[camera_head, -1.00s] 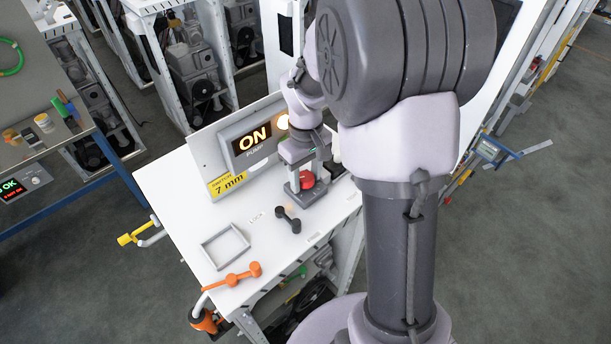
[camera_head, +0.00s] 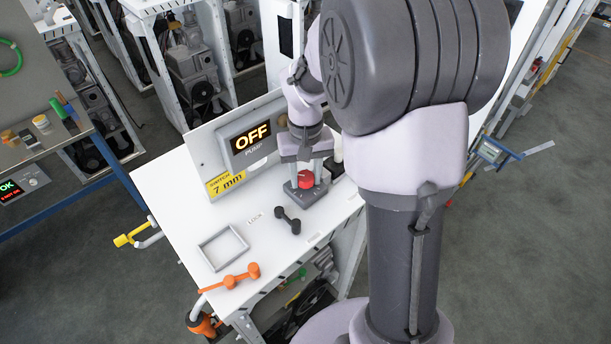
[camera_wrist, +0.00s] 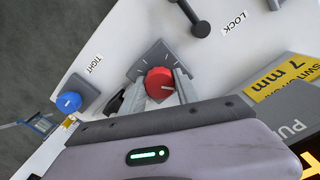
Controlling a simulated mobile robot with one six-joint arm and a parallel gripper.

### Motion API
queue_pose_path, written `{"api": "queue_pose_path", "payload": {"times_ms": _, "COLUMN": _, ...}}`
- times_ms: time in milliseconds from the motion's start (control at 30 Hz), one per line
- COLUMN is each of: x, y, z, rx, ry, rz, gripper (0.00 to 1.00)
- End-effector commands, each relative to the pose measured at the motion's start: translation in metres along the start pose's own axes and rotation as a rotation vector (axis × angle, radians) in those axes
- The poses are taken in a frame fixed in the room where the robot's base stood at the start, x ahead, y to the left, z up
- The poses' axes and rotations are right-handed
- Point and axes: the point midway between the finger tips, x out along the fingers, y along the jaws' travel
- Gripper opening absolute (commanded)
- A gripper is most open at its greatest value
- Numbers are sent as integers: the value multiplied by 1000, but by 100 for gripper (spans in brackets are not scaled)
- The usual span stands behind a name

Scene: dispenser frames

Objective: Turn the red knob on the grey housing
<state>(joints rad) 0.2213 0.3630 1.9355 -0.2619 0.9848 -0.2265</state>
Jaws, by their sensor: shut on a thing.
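The red knob (camera_head: 306,180) sits on the small grey housing (camera_head: 303,194) on the white bench. It also shows in the wrist view (camera_wrist: 160,82), with a pale pointer mark on its top, above the housing's square grey plate (camera_wrist: 148,62). My gripper (camera_head: 309,172) reaches down over the housing. In the wrist view its fingers (camera_wrist: 160,90) stand on either side of the knob and are shut on it. The far side of the knob is partly hidden by the fingers. The pump display (camera_head: 251,138) behind reads OFF.
A black dumbbell-shaped handle (camera_head: 288,219) lies left of the housing by a LOCK label. A grey frame (camera_head: 223,248) and an orange handle (camera_head: 232,279) lie at the near left. A blue knob (camera_wrist: 69,102) stands near a TIGHT label.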

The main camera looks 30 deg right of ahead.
Motion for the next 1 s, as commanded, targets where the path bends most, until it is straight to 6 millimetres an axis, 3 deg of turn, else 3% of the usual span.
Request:
{"api": "queue_pose_path", "payload": {"times_ms": 67, "x": 0, "y": 0, "z": 0, "rx": -1, "ry": 0, "rz": 0, "gripper": 46}}
{"api": "queue_pose_path", "payload": {"times_ms": 367, "x": -1, "y": 0, "z": 0, "rx": -2, "ry": 1, "rz": 0, "gripper": 46}}
{"api": "queue_pose_path", "payload": {"times_ms": 467, "x": -10, "y": 0, "z": -1, "rx": -2, "ry": 3, "rz": 0, "gripper": 46}}
{"api": "queue_pose_path", "payload": {"times_ms": 567, "x": -29, "y": 0, "z": -1, "rx": -2, "ry": 4, "rz": 1, "gripper": 46}}
{"api": "queue_pose_path", "payload": {"times_ms": 900, "x": -132, "y": 0, "z": -1, "rx": -1, "ry": 5, "rz": 1, "gripper": 46}}
{"api": "queue_pose_path", "payload": {"times_ms": 1000, "x": -155, "y": 0, "z": -1, "rx": -1, "ry": 4, "rz": 0, "gripper": 46}}
